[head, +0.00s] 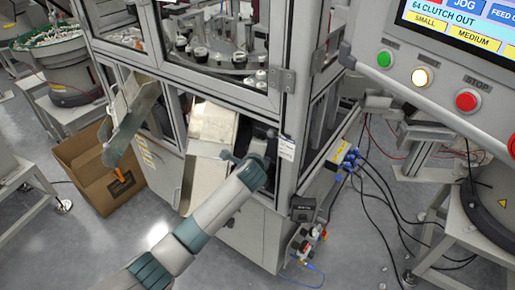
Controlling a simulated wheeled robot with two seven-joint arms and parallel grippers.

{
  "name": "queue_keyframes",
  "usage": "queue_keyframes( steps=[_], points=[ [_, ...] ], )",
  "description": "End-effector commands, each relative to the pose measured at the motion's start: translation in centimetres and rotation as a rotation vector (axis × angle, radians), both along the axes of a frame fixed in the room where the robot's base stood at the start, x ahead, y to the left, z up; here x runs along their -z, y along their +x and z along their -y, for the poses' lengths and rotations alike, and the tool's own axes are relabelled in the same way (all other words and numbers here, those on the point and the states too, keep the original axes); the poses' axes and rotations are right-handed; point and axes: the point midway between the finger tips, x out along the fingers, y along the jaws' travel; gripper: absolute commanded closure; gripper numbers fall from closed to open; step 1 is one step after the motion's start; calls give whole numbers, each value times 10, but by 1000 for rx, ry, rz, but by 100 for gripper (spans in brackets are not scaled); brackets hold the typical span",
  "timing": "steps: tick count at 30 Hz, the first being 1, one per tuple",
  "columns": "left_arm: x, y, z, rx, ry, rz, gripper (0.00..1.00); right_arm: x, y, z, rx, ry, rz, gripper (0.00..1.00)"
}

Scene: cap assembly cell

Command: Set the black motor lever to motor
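One arm of mine comes in from the lower left and reaches into the open bay under the machine's glass cabinet. I take it as my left arm. Its gripper (266,141) is at the right side of that bay, close to the corner post with a small white label (287,148). The gripper is small and dark against a dark interior, so I cannot tell whether it is open or shut. I cannot make out the black motor lever; dark shapes around the gripper blend together, and its setting cannot be read. My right gripper is not in view.
A control panel (440,85) with green, lit and red buttons stands at the upper right. A slanted metal chute (133,122) is left of the bay, above an open cardboard box (85,172). Blue connectors with cables (345,160) are right of the post.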

Motion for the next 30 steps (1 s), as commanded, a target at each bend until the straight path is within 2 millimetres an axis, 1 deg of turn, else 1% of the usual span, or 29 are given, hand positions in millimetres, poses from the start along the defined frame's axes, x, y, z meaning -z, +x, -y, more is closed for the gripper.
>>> queue_keyframes(
  steps=[16,30],
  points=[
    [0,0,0,0,0,0,100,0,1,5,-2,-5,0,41],
    [-2,0,0,0,0,0,100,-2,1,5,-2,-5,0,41]
  ],
)
